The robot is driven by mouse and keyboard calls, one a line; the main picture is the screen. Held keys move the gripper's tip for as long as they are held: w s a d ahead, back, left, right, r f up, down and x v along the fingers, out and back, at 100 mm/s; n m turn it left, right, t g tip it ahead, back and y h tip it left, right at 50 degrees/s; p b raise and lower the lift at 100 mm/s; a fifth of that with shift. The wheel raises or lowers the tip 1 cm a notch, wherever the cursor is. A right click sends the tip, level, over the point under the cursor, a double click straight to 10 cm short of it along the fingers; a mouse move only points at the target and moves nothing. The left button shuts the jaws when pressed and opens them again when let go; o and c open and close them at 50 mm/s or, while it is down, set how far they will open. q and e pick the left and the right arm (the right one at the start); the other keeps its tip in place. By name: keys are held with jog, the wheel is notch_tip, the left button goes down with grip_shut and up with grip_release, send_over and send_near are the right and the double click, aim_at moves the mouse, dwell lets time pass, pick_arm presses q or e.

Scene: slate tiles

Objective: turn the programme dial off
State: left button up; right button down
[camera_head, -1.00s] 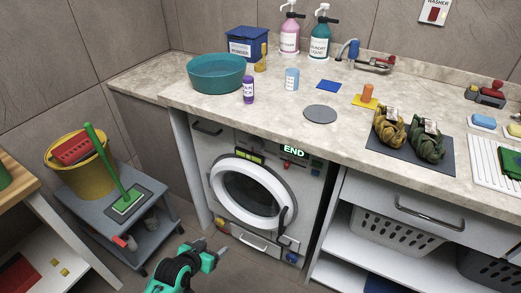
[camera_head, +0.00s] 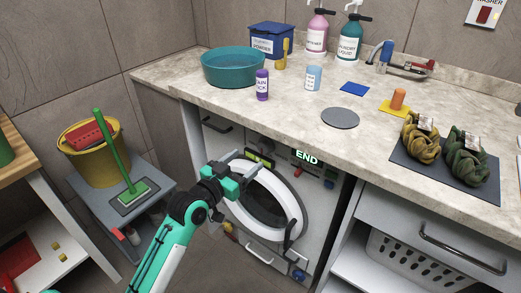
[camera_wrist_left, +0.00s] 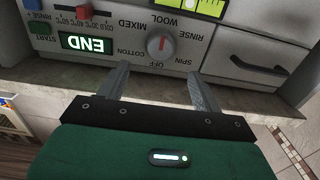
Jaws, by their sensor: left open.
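The programme dial (camera_wrist_left: 160,44) is a round grey knob with a red mark, on the washing machine's front panel, upside down in the left wrist view. Words around it include OFF, COTTON, MIXED, WOOL, RINSE and SPIN; the red mark does not clearly show which one it points to. My left gripper (camera_wrist_left: 158,74) is open and empty, its two fingers apart on either side of the dial's line and short of it. In the head view the left gripper (camera_head: 240,168) is in front of the washing machine (camera_head: 322,185); I cannot make out the dial there. My right gripper is out of view.
The green END display (camera_head: 306,157) is lit beside the dial. The stone counter (camera_head: 290,105) overhangs the panel. A drawer handle (camera_wrist_left: 258,66) sits close by in the wrist view. A grey stool (camera_head: 95,205) with a yellow bucket (camera_head: 95,165) stands left.

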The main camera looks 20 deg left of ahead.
aim_at(262, 147)
pick_arm(q)
jog(key=x, duration=0.7)
jog(key=shift+w+d+f+b, duration=0.1)
jog(key=shift+w+b, duration=0.15)
jog(key=shift+b, duration=0.05)
jog(key=c, duration=1)
